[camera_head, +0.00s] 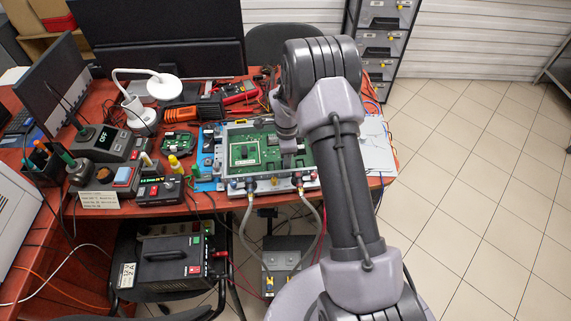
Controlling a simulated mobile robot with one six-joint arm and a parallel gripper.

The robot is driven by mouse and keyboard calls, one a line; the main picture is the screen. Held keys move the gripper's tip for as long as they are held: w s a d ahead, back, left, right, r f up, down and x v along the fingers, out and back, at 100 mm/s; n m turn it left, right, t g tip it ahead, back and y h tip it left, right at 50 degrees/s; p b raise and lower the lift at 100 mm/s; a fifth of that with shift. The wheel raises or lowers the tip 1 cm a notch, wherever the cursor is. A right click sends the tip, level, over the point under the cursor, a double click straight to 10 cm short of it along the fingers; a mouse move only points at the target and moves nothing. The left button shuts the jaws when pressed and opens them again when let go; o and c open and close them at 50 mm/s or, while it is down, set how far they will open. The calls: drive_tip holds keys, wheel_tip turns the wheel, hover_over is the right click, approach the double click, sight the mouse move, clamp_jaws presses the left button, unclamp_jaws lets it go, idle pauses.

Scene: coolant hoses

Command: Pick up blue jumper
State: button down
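A green circuit board (243,153) sits in a light metal frame on the red bench. My arm reaches over its right side, and my gripper (289,158) points down over the board's right part. The fingers are small and partly hidden by my own wrist, so I cannot tell whether they are open or shut, or whether they touch anything. I cannot make out a blue jumper; it may be too small or hidden behind my arm. Two grey hoses, a left one (243,222) and a right one (316,215), hang from fittings at the frame's front edge.
A blue mat (208,172) shows left of the frame. A soldering station (104,143), a white lamp (162,87), a multimeter (237,92) and a smaller green board (178,143) crowd the bench's left and back. A black power unit (170,262) stands below. Tiled floor at right is clear.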

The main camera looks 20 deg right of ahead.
wheel_tip(320, 180, up, 10)
drive_tip(key=p, duration=0.3)
idle(0.3)
